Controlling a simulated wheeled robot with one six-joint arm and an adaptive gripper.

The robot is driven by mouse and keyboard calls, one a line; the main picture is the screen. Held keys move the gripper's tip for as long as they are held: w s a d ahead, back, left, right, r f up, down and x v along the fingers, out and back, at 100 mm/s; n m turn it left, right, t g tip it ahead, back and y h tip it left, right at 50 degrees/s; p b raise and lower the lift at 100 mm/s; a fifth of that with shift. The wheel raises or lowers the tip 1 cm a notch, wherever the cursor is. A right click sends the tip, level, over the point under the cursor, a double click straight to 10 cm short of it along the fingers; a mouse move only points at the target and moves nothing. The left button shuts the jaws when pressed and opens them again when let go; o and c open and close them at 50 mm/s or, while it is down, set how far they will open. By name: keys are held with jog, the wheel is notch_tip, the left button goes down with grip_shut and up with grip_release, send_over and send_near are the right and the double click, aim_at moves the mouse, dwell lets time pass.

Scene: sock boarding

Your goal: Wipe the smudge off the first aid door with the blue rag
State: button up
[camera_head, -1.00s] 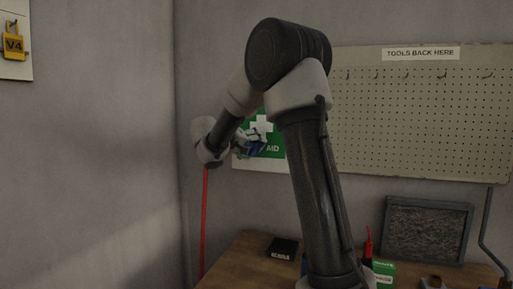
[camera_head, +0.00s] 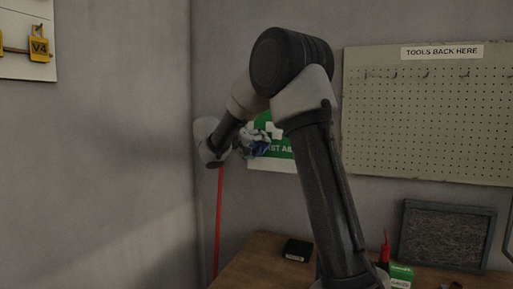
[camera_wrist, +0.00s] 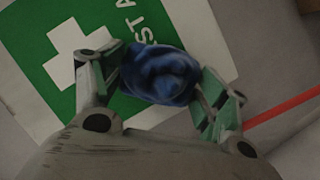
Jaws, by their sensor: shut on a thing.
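The first aid door (camera_head: 272,165) is on the back wall, white with a green panel, a white cross and lettering. My arm hides part of it in the head view. In the wrist view the door (camera_wrist: 22,62) shows tilted behind my gripper. My gripper (camera_wrist: 158,85) is shut on the crumpled blue rag (camera_wrist: 160,72), which bulges between the two fingers. In the head view the rag (camera_head: 260,146) is a small blue patch in front of the green panel. I cannot tell whether the rag touches the door. No smudge can be made out in either view.
A wooden bench (camera_head: 252,264) stands below, with a small black box (camera_head: 297,250), a green-and-white box (camera_head: 401,275) and a red-tipped item (camera_head: 386,248). A dark framed panel (camera_head: 447,235) stands at the right. A pegboard (camera_head: 430,120) hangs above. A red rod (camera_head: 219,225) runs down below my wrist.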

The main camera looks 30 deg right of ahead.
jog(key=shift+s+a, duration=0.85)
jog(key=shift+a, duration=0.15)
jog(key=shift+s+a, duration=0.8)
jog(key=shift+a, duration=0.2)
jog(key=shift+a, duration=0.1)
jog(key=shift+s+a, duration=0.9)
jog(key=shift+a, duration=0.2)
jog(key=shift+f, duration=0.1)
